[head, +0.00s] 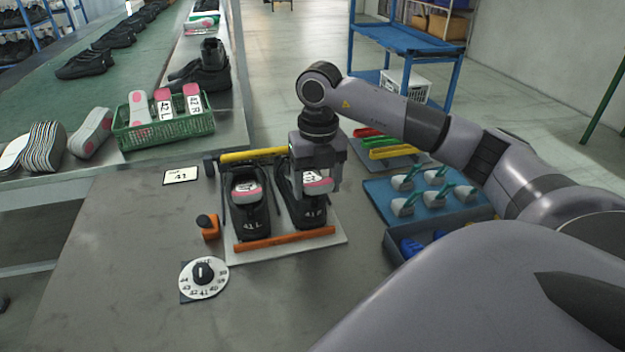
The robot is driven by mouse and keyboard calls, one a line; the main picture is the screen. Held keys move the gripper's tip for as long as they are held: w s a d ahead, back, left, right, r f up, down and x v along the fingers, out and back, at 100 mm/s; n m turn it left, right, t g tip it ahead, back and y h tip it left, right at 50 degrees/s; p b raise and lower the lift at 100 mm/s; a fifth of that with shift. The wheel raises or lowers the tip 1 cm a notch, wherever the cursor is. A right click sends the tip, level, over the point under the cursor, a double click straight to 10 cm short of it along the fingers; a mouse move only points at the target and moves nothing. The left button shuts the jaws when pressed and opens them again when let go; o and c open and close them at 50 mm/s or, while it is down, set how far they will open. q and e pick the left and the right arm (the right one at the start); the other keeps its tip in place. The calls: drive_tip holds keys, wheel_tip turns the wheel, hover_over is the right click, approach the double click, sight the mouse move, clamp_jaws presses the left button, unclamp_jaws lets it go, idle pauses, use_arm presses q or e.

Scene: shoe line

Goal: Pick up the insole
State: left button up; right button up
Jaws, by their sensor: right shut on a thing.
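Two black shoes stand side by side on a light board, the left shoe (248,205) marked 41L and the right shoe (303,212) marked 41R. A white and pink insole (318,183) shows at the opening of the right shoe. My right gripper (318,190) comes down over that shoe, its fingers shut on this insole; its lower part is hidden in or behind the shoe. Another white and pink insole (246,188) lies in the left shoe's opening. My left gripper is not in view.
A green basket (165,132) holds insoles marked 42, beside more insoles (45,148). A size card (181,175) reads 41. A dial (204,277) and an orange bar (284,240) are in front. A blue tray (380,190) is right. The front-left table is clear.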

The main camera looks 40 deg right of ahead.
drive_tip(key=s+a+r, duration=0.4)
drive_tip(key=s+r, duration=0.1)
drive_tip(key=s, duration=0.3)
drive_tip(key=shift+s+a, duration=0.15)
drive_tip(key=shift+a, duration=0.1)
